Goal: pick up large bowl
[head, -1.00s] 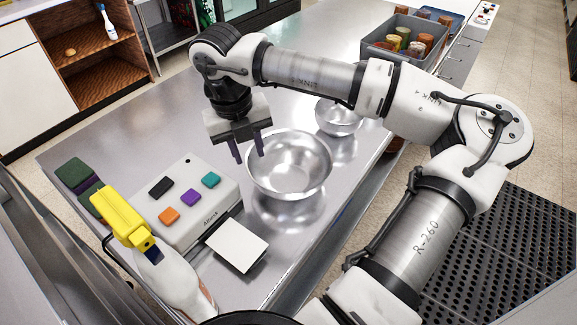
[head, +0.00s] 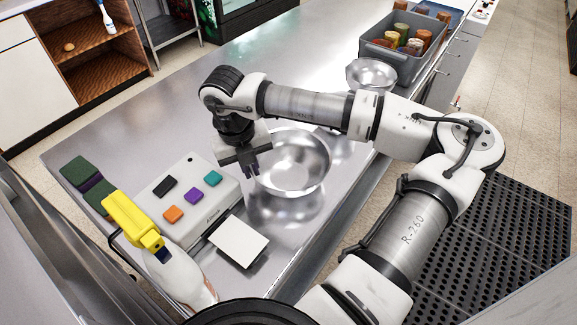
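The large bowl (head: 300,172) is a shiny metal bowl standing upright on the steel counter, right of the white button box. My gripper (head: 251,172) points down at the bowl's left rim. Its two dark fingers are close together and appear shut on that rim. The fingers and wrist hide part of the rim, and my forearm passes over its far side. The bowl appears to rest on the counter, not lifted.
A smaller metal bowl (head: 371,74) stands beside a grey bin (head: 392,60) of jars. The white button box (head: 187,207), a white card (head: 239,242), a yellow-topped spray bottle (head: 135,222) and green sponges (head: 79,171) crowd the near left. The counter behind my arm is clear.

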